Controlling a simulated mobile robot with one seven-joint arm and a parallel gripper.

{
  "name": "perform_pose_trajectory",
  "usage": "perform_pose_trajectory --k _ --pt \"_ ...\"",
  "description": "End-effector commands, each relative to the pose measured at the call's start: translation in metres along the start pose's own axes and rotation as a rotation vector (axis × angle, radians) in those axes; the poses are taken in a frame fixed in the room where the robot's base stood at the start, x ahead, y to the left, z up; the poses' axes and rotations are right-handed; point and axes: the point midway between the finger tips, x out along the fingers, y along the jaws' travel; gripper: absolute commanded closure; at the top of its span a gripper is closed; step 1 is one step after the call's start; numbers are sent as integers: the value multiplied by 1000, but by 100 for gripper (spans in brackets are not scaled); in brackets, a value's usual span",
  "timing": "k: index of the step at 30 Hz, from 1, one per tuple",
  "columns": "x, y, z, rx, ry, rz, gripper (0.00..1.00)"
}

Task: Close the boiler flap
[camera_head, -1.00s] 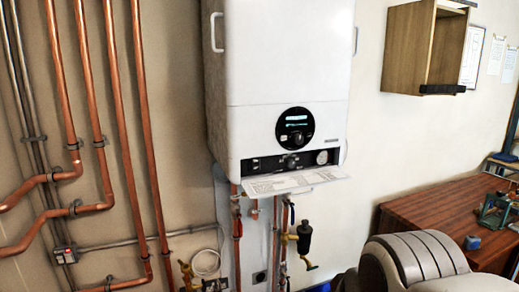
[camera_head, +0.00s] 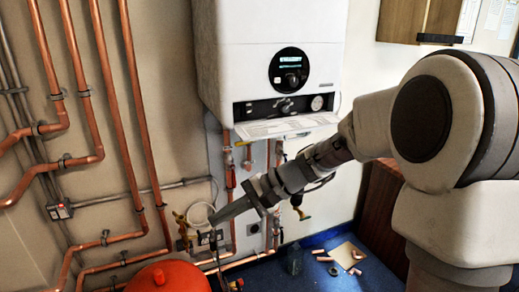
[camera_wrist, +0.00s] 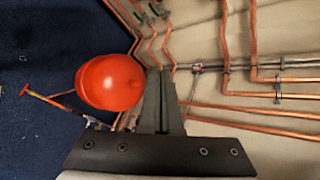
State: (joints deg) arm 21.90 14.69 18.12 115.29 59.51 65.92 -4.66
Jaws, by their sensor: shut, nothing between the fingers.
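The white boiler (camera_head: 268,65) hangs on the wall in the head view. Its flap (camera_head: 287,127) is a thin pale panel with print on it, swung down and sticking out from the boiler's lower edge. The dark control strip (camera_head: 285,107) above it is exposed. My gripper (camera_head: 213,221) is below and left of the flap, apart from it, pointing down and left. Its fingers are together and empty. The wrist view shows the closed fingers (camera_wrist: 160,78), with neither boiler nor flap in sight.
Copper pipes (camera_head: 132,110) run down the wall at left. Valves and pipes (camera_head: 229,165) hang below the boiler, close behind my gripper. A red round vessel (camera_head: 170,278) stands on the floor; it also shows in the wrist view (camera_wrist: 108,82). A wooden cabinet (camera_head: 405,20) is at upper right.

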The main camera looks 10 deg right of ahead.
Motion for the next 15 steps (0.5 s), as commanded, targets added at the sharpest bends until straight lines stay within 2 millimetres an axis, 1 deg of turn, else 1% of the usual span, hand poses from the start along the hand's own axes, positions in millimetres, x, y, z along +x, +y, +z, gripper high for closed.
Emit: perform_pose_trajectory --k 1,3,5,8,11,12,14,15 --pt "7 -3 -15 52 -34 -70 100" --pt "12 -15 -33 115 -77 -176 100" --pt "13 -25 -49 170 -114 -272 100" --pt "10 -39 -79 260 -170 -438 100" --pt "0 -49 -113 346 -219 -615 100" --pt "-6 -52 -128 380 -238 -689 100" --pt "-18 -54 -151 429 -261 -802 100" --pt "-26 -54 -167 461 -276 -880 100"
